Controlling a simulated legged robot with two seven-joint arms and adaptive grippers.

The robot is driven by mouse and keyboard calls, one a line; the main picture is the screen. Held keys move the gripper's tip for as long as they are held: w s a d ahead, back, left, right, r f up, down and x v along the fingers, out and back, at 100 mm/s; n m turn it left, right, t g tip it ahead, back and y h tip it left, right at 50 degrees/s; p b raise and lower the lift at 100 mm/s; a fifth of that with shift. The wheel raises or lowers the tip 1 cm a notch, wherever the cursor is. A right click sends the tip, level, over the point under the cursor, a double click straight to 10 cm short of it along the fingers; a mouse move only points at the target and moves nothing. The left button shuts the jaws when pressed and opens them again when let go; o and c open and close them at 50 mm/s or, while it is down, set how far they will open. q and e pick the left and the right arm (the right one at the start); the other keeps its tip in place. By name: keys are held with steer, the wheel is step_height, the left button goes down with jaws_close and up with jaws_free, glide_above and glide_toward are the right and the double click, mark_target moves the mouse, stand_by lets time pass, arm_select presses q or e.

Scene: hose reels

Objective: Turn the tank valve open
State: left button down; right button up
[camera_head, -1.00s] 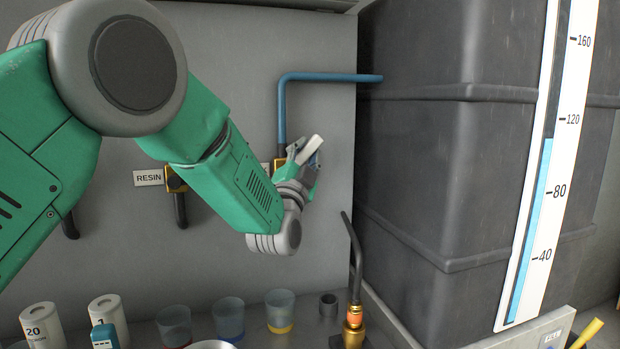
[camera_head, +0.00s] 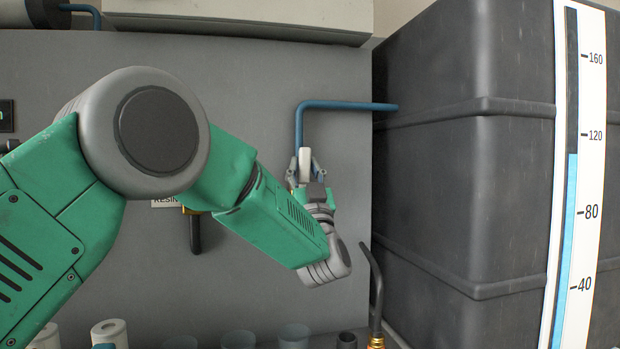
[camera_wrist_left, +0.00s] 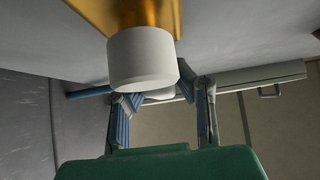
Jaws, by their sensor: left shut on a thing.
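The tank valve's white handle (camera_head: 304,157) stands nearly upright below the blue pipe (camera_head: 345,105), which runs right to the dark tank (camera_head: 460,70). My left gripper (camera_head: 305,172) is shut on this handle, with a finger on each side. My gripper hides the valve body in the head view. In the left wrist view, a gold valve body (camera_wrist_left: 150,14) with a white cylindrical cap (camera_wrist_left: 140,60) shows above the blue-padded fingers, and part of a white piece between them is hidden by the cap. My right gripper is not in view.
The gauge (camera_head: 592,180) on the tank shows a blue level between 80 and 120. A second valve with a black handle (camera_head: 195,235) is on the wall, left of my gripper. A bent dark pipe (camera_head: 376,280) rises below right. Cups (camera_head: 293,335) line the bottom edge.

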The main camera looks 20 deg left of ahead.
arm_select(q)
steer(key=shift+s+a+r+n+y, duration=0.1)
steer(key=shift+s+r+n+y, duration=0.15)
steer(key=shift+n, duration=0.25)
steer(key=shift+f, duration=0.15)
steer(key=c, duration=1.4)
jaws_free()
steer(key=shift+o, duration=0.2)
steer(key=shift+s, duration=0.15)
steer(key=shift+f, duration=0.1)
steer(key=v, duration=1.1)
steer(key=shift+s+d+f, duration=0.15)
steer(key=shift+s+d, duration=0.05)
steer(key=shift+d, duration=0.25)
